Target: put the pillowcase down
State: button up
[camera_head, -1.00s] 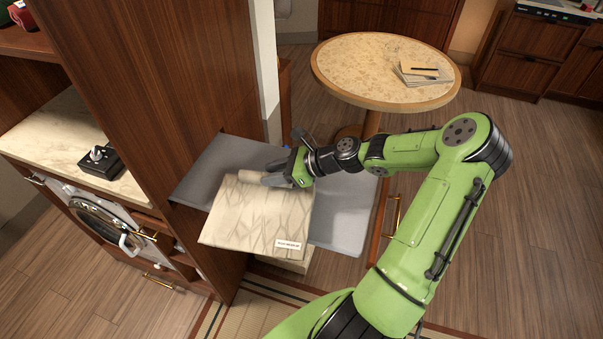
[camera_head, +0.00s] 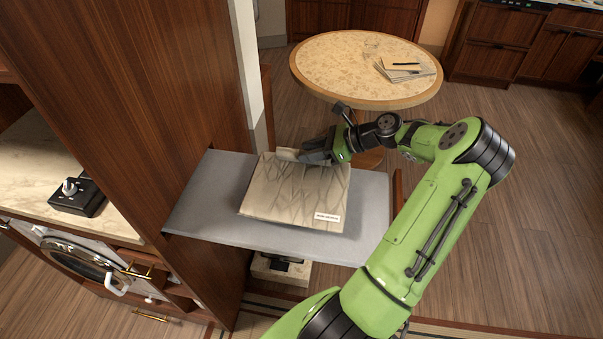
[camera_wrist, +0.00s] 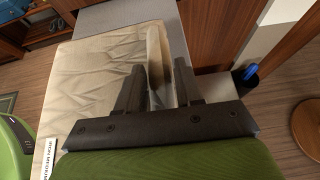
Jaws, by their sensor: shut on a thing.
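The pillowcase (camera_head: 294,190) is a folded beige cloth with a grey branch-like pattern and a small white label at its near right corner. It is over the grey ironing board (camera_head: 210,208); I cannot tell whether it rests fully on it. My gripper (camera_head: 298,155) is at its far edge, shut on a fold of it. In the wrist view the pillowcase (camera_wrist: 95,75) spreads to the left, and its fold stands between the fingers of my gripper (camera_wrist: 158,88). The fingertips are partly hidden by the cloth in the head view.
A tall wooden cabinet (camera_head: 150,110) stands left of the board. A round table (camera_head: 340,60) with papers and a pen is behind. A counter with a black switch box (camera_head: 78,196) is at the left. Bare board shows around the pillowcase.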

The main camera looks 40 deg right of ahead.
aim_at(309, 164)
jog(key=f, duration=0.2)
jog(key=f+b, duration=0.1)
jog(key=f, duration=0.2)
jog(key=shift+w+a, duration=0.15)
jog(key=shift+w, duration=0.05)
jog(key=shift+r, duration=0.1)
jog(key=o, duration=1.1)
jog(key=shift+s, duration=0.1)
